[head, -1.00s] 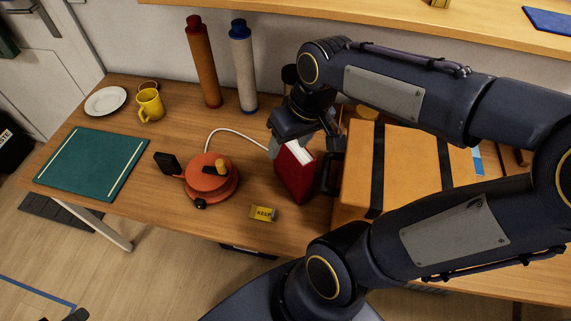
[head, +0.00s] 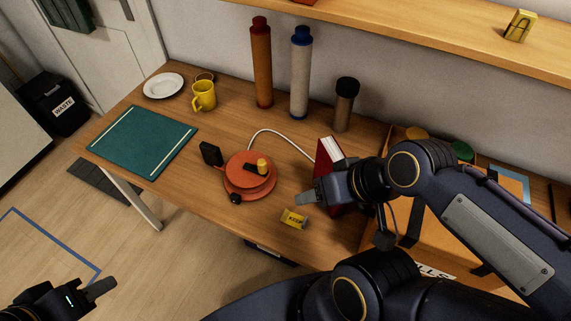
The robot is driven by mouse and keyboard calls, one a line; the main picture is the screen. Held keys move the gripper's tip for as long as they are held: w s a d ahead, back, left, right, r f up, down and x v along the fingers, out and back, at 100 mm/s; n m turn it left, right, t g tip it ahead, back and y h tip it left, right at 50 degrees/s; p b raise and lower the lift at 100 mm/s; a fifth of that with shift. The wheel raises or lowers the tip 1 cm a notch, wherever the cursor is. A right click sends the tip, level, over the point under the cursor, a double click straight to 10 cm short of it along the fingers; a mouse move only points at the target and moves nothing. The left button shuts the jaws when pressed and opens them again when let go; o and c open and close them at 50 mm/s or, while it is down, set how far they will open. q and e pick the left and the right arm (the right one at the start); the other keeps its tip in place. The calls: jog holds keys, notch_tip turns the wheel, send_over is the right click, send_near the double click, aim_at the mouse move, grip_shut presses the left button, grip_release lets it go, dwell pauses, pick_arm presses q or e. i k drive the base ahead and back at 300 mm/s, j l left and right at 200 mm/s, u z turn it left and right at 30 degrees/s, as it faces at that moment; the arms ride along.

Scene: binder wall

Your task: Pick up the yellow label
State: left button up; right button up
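The yellow label (head: 294,218), marked "KEEP", lies on the wooden table near its front edge, in front of the red binder. My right gripper (head: 309,197) is just behind and slightly right of the label in the picture, apart from it as far as I can see. Its grey finger points left; I cannot tell whether it is open, and nothing shows in it. My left gripper (head: 100,289) is at the bottom left, over the floor and away from the table. One grey finger shows, so its opening is unclear.
The red binder (head: 329,153) stands partly hidden behind my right gripper. An orange cable reel (head: 249,178) lies left of the label. A large orange box (head: 440,245) is at right. A green mat (head: 142,141), yellow mug (head: 204,96) and plate (head: 163,86) are farther left.

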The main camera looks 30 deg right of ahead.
aim_at(295, 220)
jog(key=i+j+z, duration=0.15)
jog(key=j+z, duration=1.1)
jog(key=i, duration=0.05)
